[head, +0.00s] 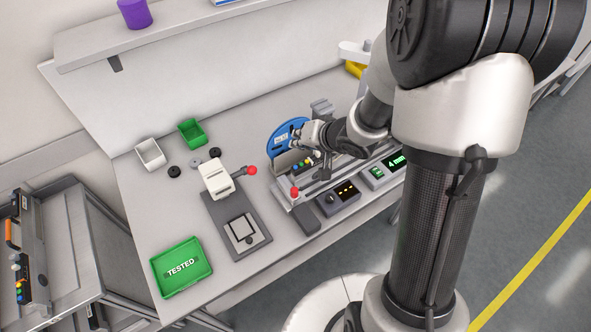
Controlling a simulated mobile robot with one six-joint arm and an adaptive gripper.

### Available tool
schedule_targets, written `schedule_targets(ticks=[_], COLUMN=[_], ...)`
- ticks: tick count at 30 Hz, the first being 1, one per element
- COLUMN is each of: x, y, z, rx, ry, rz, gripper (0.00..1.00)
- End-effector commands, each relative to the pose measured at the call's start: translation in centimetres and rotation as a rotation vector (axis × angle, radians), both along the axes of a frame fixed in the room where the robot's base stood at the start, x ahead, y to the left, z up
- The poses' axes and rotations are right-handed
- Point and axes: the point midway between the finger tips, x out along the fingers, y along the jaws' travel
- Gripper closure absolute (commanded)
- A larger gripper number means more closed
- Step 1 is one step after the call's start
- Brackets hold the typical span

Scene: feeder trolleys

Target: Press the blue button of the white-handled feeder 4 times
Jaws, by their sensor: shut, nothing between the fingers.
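A feeder (283,168) with a blue reel (285,136) is mounted on the bench, beside a grey rail. A row of small coloured buttons (301,164) shows on its side, with a blue one at the left end. My arm reaches over the feeder from the right. My gripper (324,172) is shut and empty, just right of the buttons. Whether it touches a button cannot be told at this size. I cannot make out a white handle on this feeder; my wrist covers part of it. Another feeder (20,260), with an orange handle, stands on the trolley at the left.
A box with a green "4 mm" display (384,173) and one with an orange display (338,197) stand along the front edge. A red knob (294,192) is close by. Left are a white press (216,178), green TESTED tray (182,290) and small bins.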

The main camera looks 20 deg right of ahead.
Motion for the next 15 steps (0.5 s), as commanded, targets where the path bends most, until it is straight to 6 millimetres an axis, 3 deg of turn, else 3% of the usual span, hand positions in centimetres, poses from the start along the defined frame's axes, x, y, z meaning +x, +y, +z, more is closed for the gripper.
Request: schedule_targets(ticks=[3,15], x=[0.0,0.0], y=[0.0,0.0], z=[-2.1,-6.4], rx=[-0.001,0.001], ry=[0.0,0.001], rz=[0.0,0.0], gripper=[1.0,1.0])
